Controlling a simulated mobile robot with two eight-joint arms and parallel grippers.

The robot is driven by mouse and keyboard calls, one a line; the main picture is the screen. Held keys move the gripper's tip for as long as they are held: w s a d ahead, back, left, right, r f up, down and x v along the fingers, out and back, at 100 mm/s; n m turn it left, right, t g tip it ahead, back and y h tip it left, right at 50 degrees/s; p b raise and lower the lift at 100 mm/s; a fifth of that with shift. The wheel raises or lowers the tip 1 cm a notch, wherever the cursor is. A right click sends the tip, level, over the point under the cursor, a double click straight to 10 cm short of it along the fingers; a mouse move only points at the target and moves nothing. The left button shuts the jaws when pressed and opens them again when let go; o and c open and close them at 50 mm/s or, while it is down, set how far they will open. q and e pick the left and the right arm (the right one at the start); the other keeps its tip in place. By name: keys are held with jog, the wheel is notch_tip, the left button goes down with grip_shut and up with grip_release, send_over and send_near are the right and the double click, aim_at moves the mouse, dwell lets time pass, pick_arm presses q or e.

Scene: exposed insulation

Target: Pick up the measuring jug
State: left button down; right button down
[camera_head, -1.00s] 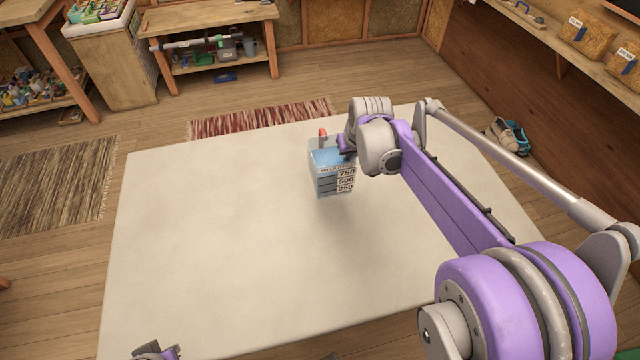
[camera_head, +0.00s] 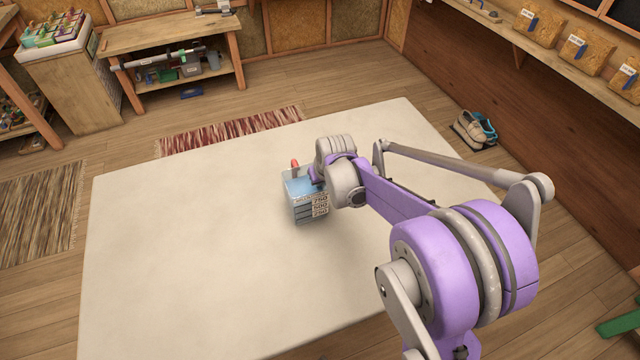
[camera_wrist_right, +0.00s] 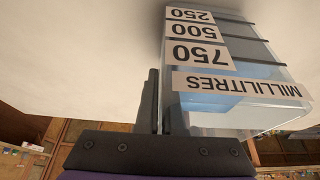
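The measuring jug (camera_head: 305,205) is clear with bluish sides and 750, 500 and 250 labels. It is upright over the pale tabletop (camera_head: 180,270). A red part shows at its far rim. My right gripper (camera_head: 316,177) is at the jug's upper right edge. In the right wrist view the gripper's dark fingers (camera_wrist_right: 162,105) are close together with the jug's wall (camera_wrist_right: 235,75) between them, one finger seen through the clear side. Whether the jug's base touches the tabletop I cannot tell. My left gripper is not in view.
The tabletop around the jug is clear. A striped red rug (camera_head: 230,130) lies on the floor behind it. A wooden bench (camera_head: 165,35) stands at the back left, shoes (camera_head: 472,130) lie on the floor at right, and a shelf with packets (camera_head: 530,20) runs along the right wall.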

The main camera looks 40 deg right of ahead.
jog(key=c, duration=1.5)
grip_release()
jog(key=shift+f, duration=0.15)
jog(key=o, duration=0.5)
jog(key=shift+c, duration=0.2)
